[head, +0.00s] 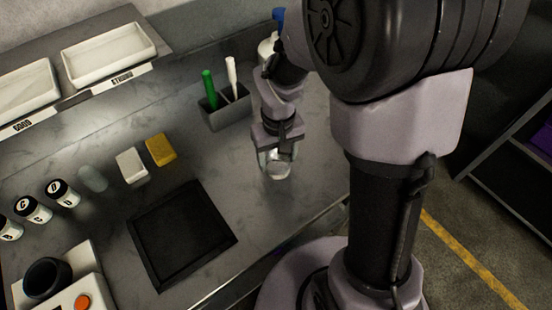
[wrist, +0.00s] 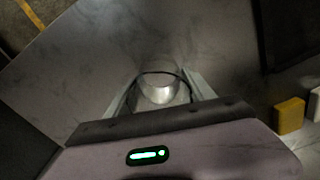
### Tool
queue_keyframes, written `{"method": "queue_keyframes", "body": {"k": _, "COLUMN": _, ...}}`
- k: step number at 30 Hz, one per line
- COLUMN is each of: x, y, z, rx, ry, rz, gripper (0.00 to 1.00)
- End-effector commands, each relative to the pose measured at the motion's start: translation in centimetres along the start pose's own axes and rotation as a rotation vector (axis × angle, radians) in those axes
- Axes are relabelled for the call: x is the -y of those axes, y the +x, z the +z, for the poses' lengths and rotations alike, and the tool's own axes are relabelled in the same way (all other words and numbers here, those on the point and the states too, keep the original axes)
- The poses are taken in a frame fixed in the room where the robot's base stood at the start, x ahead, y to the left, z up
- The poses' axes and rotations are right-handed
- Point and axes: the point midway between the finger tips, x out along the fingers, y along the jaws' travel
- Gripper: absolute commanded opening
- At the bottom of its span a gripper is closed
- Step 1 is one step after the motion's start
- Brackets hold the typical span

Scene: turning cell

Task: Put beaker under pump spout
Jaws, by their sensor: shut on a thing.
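My gripper (head: 277,158) is shut on a clear glass beaker (head: 278,170), low over the grey bench at its right part. In the wrist view the beaker (wrist: 159,93) sits between the two fingers of my gripper (wrist: 162,86), its round rim facing the camera. It looks empty. I cannot tell whether its base touches the bench. A pale bottle with a blue top (head: 267,48), perhaps the pump, stands at the back behind my arm. My arm hides most of it, and no spout is visible.
A grey holder (head: 226,115) with a green and a white marker stands left of my gripper. A yellow block (head: 160,149), a white block (head: 132,166), a black mat (head: 182,236) and several lettered jars (head: 62,193) lie farther left. Bare bench surrounds the beaker.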

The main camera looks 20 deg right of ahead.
Motion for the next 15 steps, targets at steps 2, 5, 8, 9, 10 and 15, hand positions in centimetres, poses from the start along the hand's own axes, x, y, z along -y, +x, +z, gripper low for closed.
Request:
{"method": "queue_keyframes", "body": {"k": 2, "x": -0.01, "y": 1.74, "z": 0.04, "rx": 0.002, "ry": 0.0, "rz": 0.0, "gripper": 0.13}}
{"method": "queue_keyframes", "body": {"k": 5, "x": -0.01, "y": 1.97, "z": 0.02, "rx": 0.0, "ry": 0.0, "rz": 0.0, "gripper": 0.13}}
{"method": "queue_keyframes", "body": {"k": 8, "x": -0.01, "y": 1.79, "z": 0.02, "rx": 0.0, "ry": 0.0, "rz": 0.0, "gripper": 0.13}}
{"method": "queue_keyframes", "body": {"k": 9, "x": -0.01, "y": 1.78, "z": 0.02, "rx": 0.0, "ry": 0.0, "rz": 0.0, "gripper": 0.13}}
{"method": "queue_keyframes", "body": {"k": 10, "x": -0.01, "y": 1.79, "z": 0.03, "rx": 0.0, "ry": 0.0, "rz": 0.0, "gripper": 0.13}}
{"method": "queue_keyframes", "body": {"k": 15, "x": -0.01, "y": 2.21, "z": 0.05, "rx": 0.0, "ry": 0.0, "rz": 0.0, "gripper": 0.66}}
